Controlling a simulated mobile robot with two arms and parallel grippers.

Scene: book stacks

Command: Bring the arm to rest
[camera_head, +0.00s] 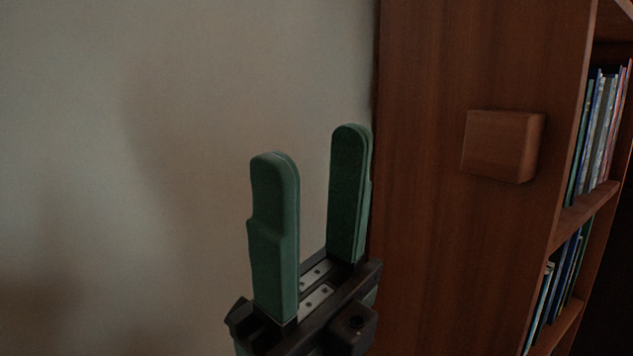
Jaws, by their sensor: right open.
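My right gripper (312,148) shows at the lower middle of the head view, with its two green fingers pointing up. The fingers stand apart and nothing is between them. The gripper is in front of the pale wall, just left of the bookcase's wooden side panel. My left gripper is not in the view.
A reddish-brown wooden bookcase (430,230) fills the right side. A wooden block (502,146) sticks out from its side panel. Several books (600,135) stand on the upper shelf and more books (558,285) on the lower one. The pale wall (130,130) at left has nothing before it.

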